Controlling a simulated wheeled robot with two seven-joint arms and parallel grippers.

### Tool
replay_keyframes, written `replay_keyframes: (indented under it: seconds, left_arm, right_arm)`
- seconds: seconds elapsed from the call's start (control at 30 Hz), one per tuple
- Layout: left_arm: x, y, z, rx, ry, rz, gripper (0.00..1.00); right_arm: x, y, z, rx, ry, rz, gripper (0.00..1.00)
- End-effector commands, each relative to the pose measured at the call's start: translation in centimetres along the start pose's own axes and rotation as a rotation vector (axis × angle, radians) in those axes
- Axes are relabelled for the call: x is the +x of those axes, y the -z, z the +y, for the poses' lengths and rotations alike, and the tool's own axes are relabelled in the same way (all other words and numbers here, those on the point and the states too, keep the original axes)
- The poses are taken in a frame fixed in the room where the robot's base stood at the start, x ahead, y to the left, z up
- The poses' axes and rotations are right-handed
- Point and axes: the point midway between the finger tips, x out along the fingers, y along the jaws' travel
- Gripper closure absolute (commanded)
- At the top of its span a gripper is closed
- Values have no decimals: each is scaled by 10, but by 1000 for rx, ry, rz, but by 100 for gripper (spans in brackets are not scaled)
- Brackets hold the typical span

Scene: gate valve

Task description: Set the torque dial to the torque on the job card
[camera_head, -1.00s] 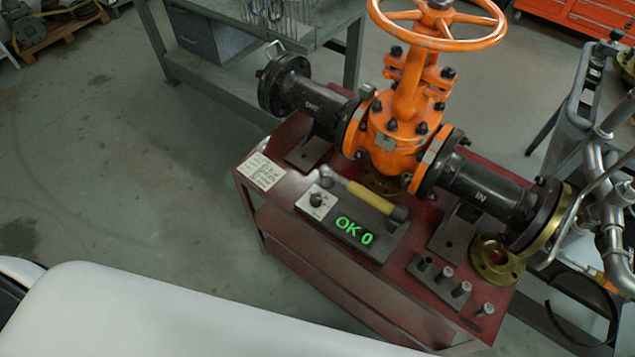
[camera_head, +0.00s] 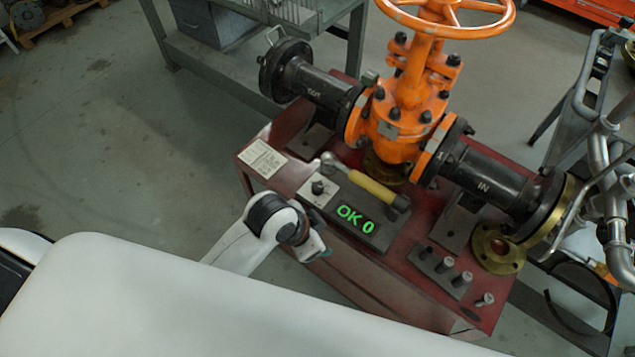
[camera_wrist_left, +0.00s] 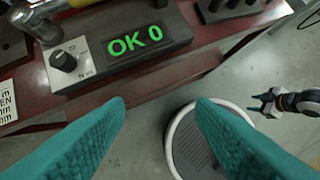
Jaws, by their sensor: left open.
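The torque dial, a small black knob (camera_head: 318,187), sits on a pale plate at the left end of the tester block. It also shows in the left wrist view (camera_wrist_left: 63,61). Beside it a display (camera_head: 356,218) reads "OK 0" in green. The white job card (camera_head: 262,159) lies on the bench's left corner; only its edge shows in the left wrist view (camera_wrist_left: 8,100), and its torque cannot be read. My left gripper (camera_head: 314,250) is open and empty, in front of the bench edge and apart from the dial. My right gripper (camera_wrist_left: 262,104) is small in the left wrist view.
A yellow-handled torque wrench (camera_head: 368,188) lies behind the display. The orange gate valve (camera_head: 400,120) with black pipes stands behind it. A rack of sockets (camera_head: 440,272) and a brass flange (camera_head: 497,248) are to the right. Open floor lies left of the red bench (camera_head: 330,285).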

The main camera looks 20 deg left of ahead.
Motion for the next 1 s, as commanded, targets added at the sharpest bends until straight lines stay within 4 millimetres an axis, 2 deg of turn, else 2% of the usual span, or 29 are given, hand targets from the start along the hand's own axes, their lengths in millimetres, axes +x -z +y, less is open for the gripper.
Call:
replay_keyframes:
  seconds: [0.03,0.1,0.23,0.37,0.47,0.57,0.7,0.8,0.9,1.0]
  left_arm:
    - [-1,-14,-2,78,18,-11,50]
    - [1,-30,-9,188,51,-19,50]
    - [7,-57,-17,422,111,-17,50]
    - [19,-78,-14,702,168,24,50]
    - [30,-87,7,916,205,96,50]
    - [34,-92,43,1084,231,184,50]
    - [27,-96,102,1222,255,299,50]
    - [18,-97,136,1266,264,352,50]
    - [12,-98,156,1287,269,381,50]
    - [11,-97,163,1294,274,390,50]
  right_arm:
    - [0,0,0,0,0,0,52]
    - [0,-1,0,0,0,-1,52]
    - [0,-1,0,0,0,-1,52]
    - [0,-1,0,0,0,-1,52]
    - [0,-1,0,0,0,-1,52]
    - [0,-1,0,0,0,-2,52]
    - [0,-2,0,0,0,-2,52]
    - [0,-2,0,0,0,-2,52]
    - [0,-2,0,0,0,-2,52]
    - [0,-2,0,0,0,-2,52]
